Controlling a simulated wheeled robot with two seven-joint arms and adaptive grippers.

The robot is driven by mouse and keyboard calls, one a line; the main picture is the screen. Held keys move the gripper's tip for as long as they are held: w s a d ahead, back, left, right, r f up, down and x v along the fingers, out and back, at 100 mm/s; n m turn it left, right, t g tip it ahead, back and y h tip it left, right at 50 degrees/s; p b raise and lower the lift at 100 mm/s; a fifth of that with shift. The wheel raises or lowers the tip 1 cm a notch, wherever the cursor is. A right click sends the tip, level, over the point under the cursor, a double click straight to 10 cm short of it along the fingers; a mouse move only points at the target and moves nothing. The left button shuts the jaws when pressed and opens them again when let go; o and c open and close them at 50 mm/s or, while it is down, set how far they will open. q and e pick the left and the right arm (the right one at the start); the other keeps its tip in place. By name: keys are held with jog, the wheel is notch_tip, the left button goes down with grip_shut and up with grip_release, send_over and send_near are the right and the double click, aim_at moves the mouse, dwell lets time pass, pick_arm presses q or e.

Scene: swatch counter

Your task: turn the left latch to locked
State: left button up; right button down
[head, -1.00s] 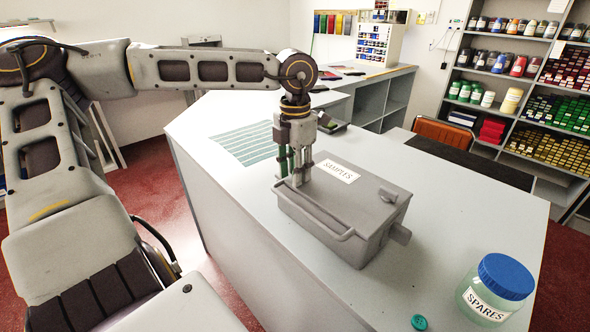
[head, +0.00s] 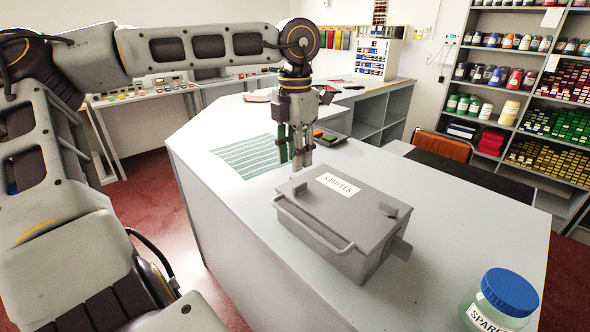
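A grey metal box (head: 330,222) labelled SAMPLES stands on the light counter, with its lid down and a bar handle along its front. The left latch (head: 300,190) is a small grey tab near the lid's left end. The right latch (head: 388,210) is a similar tab near the right end. I cannot tell from here how far the left latch is turned. My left gripper (head: 299,162) points down just above and behind the left latch, apart from it, with nothing seen in it. Its finger gap is unclear. My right gripper is out of view.
A jar labelled SPARES (head: 498,302) with a blue lid stands at the front right. A striped mat (head: 243,156) lies left of my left gripper. A small tray (head: 328,138) sits behind it. The counter (head: 450,215) right of the box is clear.

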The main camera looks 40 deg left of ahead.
pick_arm(q)
jog(key=shift+r, duration=2.1)
jog(key=shift+r, duration=0.1)
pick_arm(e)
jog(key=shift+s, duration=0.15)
